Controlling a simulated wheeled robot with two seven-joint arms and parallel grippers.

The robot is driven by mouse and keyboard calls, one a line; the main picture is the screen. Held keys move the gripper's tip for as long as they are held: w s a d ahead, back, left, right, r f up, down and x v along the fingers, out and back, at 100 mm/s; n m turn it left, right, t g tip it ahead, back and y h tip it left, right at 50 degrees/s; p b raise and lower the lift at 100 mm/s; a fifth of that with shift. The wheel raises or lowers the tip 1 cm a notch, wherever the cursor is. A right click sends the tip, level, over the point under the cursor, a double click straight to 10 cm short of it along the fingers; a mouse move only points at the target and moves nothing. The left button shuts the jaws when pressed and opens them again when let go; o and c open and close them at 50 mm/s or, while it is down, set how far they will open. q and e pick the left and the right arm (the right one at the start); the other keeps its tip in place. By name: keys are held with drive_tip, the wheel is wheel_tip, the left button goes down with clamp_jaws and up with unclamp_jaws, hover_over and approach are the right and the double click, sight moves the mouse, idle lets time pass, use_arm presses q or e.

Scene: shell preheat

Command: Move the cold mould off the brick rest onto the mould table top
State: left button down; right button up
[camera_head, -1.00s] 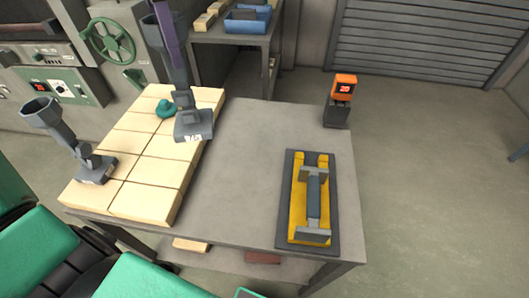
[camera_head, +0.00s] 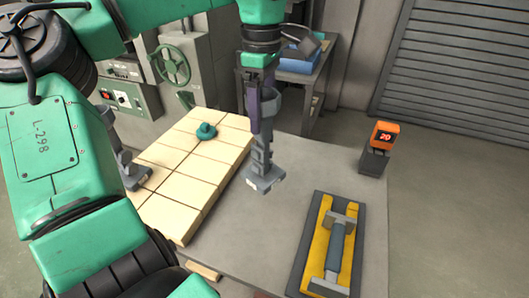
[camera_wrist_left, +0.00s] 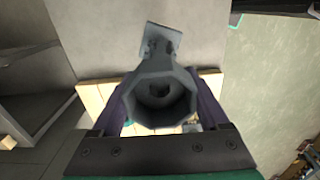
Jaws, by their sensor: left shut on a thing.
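My left gripper (camera_head: 261,108) is shut on a grey mould (camera_head: 264,170), a cup on a stem with a flat square base, held upright. The base appears over the grey mould table top (camera_head: 240,226), just right of the brick rest (camera_head: 188,165); I cannot tell whether it touches the top. In the left wrist view my purple fingers (camera_wrist_left: 160,108) flank the mould's cup (camera_wrist_left: 160,88). A second grey mould (camera_head: 132,172) stands on the bricks at the left, partly hidden by my arm. My right gripper is not in view.
A teal knobbed object (camera_head: 205,131) sits on the bricks. A yellow cradle on a dark mat (camera_head: 328,248) holds a grey-blue tool at the table's right. An orange display (camera_head: 382,135) reading 20 stands at the back right corner. The table's middle is clear.

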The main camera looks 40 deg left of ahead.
sight(263, 147)
use_arm(q)
wheel_tip(263, 147, down, 10)
drive_tip(key=shift+d+r+p, duration=0.1)
drive_tip(key=shift+r+p, duration=0.15)
drive_tip(key=shift+p, duration=0.5)
drive_tip(key=shift+f, duration=0.45)
unclamp_jaws()
drive_tip(key=shift+r, duration=0.4)
wheel_tip(263, 147, up, 12)
drive_tip(key=shift+f+b, duration=0.2)
drive_tip(key=shift+b, duration=0.55)
